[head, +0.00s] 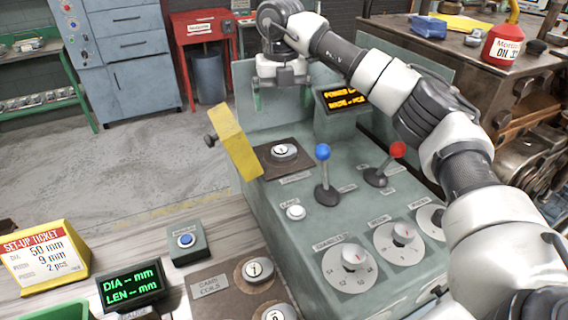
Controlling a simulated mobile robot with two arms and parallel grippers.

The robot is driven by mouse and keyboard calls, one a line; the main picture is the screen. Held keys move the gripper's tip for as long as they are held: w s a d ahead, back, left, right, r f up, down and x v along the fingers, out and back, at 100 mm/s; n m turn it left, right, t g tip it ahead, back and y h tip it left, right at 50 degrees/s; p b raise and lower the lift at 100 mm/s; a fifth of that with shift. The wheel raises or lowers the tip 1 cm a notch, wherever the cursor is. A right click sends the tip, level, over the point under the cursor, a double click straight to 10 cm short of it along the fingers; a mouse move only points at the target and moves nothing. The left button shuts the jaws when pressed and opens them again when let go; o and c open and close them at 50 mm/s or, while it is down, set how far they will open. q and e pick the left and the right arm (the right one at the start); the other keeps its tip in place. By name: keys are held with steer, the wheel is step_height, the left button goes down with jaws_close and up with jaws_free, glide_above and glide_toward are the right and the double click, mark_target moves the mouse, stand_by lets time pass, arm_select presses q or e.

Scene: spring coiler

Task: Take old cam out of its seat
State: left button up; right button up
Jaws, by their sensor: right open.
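The old cam (284,151), a small silver disc with a mark on top, sits on a dark brown square seat (268,163) at the far left of the green machine top. My right gripper (283,100) points down above and behind the cam, its green-tipped fingers apart with nothing between them. It does not touch the cam. My left gripper is out of view.
A raised yellow guard (235,141) stands left of the seat. A blue-knobbed lever (323,168) and a red-knobbed lever (390,162) rise to its right. An amber display (343,97) stands behind. Two similar discs, one here (258,270), lie on the front bench.

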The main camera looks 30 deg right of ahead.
step_height(320, 180, down, 2)
steer(key=b, duration=0.1)
glide_above(284, 149)
steer(key=f, duration=0.5)
steer(key=shift+a+f+p, duration=0.3)
steer(key=shift+f+p, duration=0.05)
steer(key=shift+p, duration=0.05)
steer(key=f, duration=0.1)
steer(key=f+p, duration=0.1)
steer(key=f, duration=0.3)
steer(key=shift+d+f, duration=0.1)
steer(key=shift+d, duration=0.2)
steer(key=shift+w, duration=0.1)
steer(key=c, duration=1.1)
